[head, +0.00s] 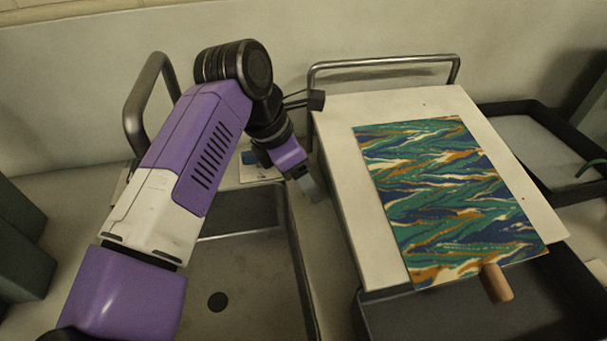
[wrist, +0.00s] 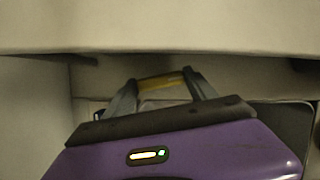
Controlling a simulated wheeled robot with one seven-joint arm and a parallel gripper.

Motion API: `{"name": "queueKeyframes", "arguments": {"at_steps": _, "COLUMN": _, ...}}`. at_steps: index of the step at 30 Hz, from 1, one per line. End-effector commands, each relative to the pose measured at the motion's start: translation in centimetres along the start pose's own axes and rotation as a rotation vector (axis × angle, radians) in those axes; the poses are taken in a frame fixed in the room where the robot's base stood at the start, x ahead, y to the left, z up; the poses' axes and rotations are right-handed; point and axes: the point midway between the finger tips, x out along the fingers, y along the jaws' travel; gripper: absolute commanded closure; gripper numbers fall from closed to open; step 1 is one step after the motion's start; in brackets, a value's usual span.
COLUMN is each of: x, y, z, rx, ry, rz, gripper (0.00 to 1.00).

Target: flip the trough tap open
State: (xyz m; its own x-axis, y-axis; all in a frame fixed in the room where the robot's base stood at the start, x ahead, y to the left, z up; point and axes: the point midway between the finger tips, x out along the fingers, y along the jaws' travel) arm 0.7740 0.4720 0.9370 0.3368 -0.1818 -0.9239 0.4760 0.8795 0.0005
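The trough (head: 290,235) is a dark sunken basin with a round drain, left of centre in the head view. A thick bent grey pipe (head: 137,105) stands at its back left, partly behind my arm; it may be part of the tap. No tap lever shows clearly. My gripper (head: 312,188) hangs above the trough's back right corner, apart from the pipe. In the wrist view, its two grey fingers (wrist: 161,82) lean inward, with a yellowish band across their tips. I cannot tell whether that band is part of the fingers or another thing.
A pale board (head: 340,180) with a marbled sheet (head: 450,190) lies right of the trough, with a wooden peg (head: 496,283) at its front. A metal rail (head: 385,62) stands behind it. A black tray (head: 545,110) is at the far right. A small card (head: 250,172) lies behind the trough.

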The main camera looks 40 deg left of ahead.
Motion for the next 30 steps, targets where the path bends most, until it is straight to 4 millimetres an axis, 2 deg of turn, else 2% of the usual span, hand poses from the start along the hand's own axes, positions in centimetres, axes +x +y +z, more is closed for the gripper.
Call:
{"name": "queueKeyframes", "arguments": {"at_steps": 2, "x": -0.03, "y": -0.03, "z": 0.00, "rx": 0.000, "ry": 0.000, "rz": -0.001, "gripper": 0.75}}
{"name": "queueKeyframes", "arguments": {"at_steps": 16, "x": -0.05, "y": 0.15, "z": 0.02, "rx": 0.196, "ry": 0.002, "rz": -0.083, "gripper": 0.75}}
{"name": "queueKeyframes", "arguments": {"at_steps": 26, "x": -0.09, "y": 0.14, "z": 0.04, "rx": 0.210, "ry": 0.000, "rz": -0.088, "gripper": 0.75}}
{"name": "queueKeyframes", "arguments": {"at_steps": 27, "x": -0.09, "y": 0.14, "z": 0.04, "rx": 0.210, "ry": 0.000, "rz": -0.088, "gripper": 0.29}}
{"name": "queueKeyframes", "arguments": {"at_steps": 30, "x": -0.08, "y": 0.15, "z": 0.04, "rx": 0.210, "ry": 0.000, "rz": -0.087, "gripper": 0.13}}
